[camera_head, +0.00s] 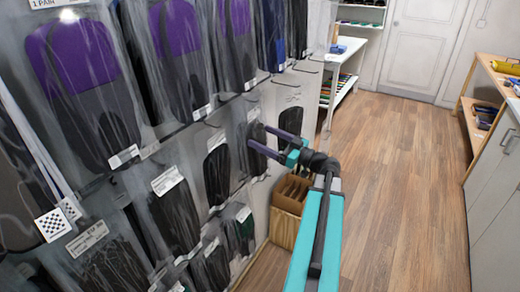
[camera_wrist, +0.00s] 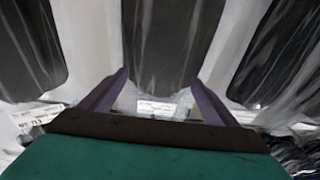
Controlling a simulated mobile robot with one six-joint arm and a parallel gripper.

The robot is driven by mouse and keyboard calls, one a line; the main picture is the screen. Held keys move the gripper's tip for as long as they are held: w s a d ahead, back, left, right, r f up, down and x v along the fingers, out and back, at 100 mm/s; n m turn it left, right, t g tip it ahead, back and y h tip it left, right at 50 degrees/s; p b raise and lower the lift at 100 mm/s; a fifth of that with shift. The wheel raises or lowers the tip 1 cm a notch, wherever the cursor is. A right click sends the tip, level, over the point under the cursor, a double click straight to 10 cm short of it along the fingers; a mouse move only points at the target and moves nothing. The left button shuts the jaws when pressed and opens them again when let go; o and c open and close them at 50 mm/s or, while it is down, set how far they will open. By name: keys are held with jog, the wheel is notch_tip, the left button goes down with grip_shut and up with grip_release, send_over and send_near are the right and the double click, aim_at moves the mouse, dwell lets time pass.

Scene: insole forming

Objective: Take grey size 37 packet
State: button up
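Several hanging clear packets with dark grey insoles fill the rack on the left of the head view. My gripper (camera_head: 259,137) reaches to the rack from the right. Its two purple fingers are apart, at a small dark grey packet (camera_head: 257,163). In the wrist view, my gripper (camera_wrist: 160,78) has one finger on each side of a dark grey packet (camera_wrist: 163,42), with a white label at its lower end. The fingers look open; I cannot tell whether they touch the packet. The size print is too small to read.
Neighbouring grey packets hang close on the left (camera_wrist: 28,50) and right (camera_wrist: 270,55) in the wrist view. Purple packets (camera_head: 75,60) hang in the upper row. A wooden box (camera_head: 291,194) stands beneath. The wooden floor (camera_head: 400,180) to the right is clear.

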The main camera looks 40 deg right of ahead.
jog(key=c, duration=1.4)
